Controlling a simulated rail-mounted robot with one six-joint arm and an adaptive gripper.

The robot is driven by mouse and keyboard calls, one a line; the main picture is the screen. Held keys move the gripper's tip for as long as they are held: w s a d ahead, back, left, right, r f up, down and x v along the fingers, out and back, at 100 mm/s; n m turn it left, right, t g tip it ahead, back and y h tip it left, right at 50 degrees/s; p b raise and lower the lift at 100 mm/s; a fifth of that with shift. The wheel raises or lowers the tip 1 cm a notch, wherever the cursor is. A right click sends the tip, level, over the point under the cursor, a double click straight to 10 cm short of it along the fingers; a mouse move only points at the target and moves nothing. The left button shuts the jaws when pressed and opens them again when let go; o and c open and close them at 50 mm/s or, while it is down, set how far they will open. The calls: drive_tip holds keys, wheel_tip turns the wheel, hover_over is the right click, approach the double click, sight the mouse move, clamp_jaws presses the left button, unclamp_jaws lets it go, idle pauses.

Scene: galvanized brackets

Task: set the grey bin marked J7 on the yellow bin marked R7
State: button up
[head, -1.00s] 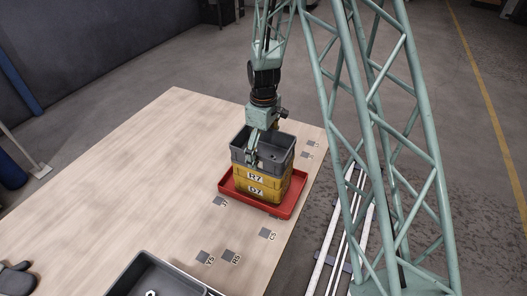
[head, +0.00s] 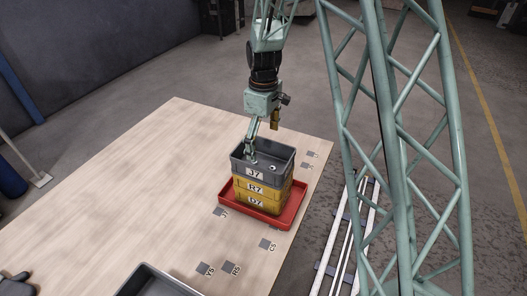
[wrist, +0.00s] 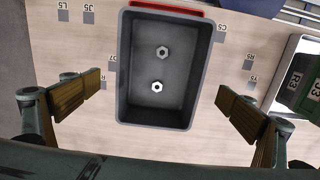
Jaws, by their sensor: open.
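The grey bin marked J7 (head: 278,171) sits upright on the yellow bin marked R7 (head: 272,189), and the stack looks squarely aligned. Below R7 is another yellow bin, whose label seems to read D7 (head: 272,202). My gripper (head: 264,138) is open above the grey bin, one finger overlapping its rear left rim in the head view. In the wrist view the grey bin (wrist: 125,75) lies between the spread fingers of my gripper (wrist: 160,86), with gaps on both sides. Two hex nuts (wrist: 157,87) lie inside it.
The stack stands in a red tray (head: 291,215) near the table's right edge. Dark marker squares with labels (head: 265,244) lie on the wooden table (head: 140,180). The table's left part is clear.

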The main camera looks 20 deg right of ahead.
drive_tip(key=shift+r, duration=1.55)
drive_tip(key=s+r+m+t, duration=0.2)
drive_tip(key=s+r+m, duration=0.3)
drive_tip(key=s+r, duration=1.85)
drive_tip(key=s+r+m+t, duration=0.1)
drive_tip(key=s+r+m, duration=0.1)
drive_tip(key=s, duration=0.9)
drive_tip(key=s+r+m, duration=0.2)
drive_tip(key=s+r, duration=0.3)
drive_tip(key=s, duration=0.5)
drive_tip(key=shift+s+m+t, duration=0.3)
drive_tip(key=shift+s+t, duration=0.1)
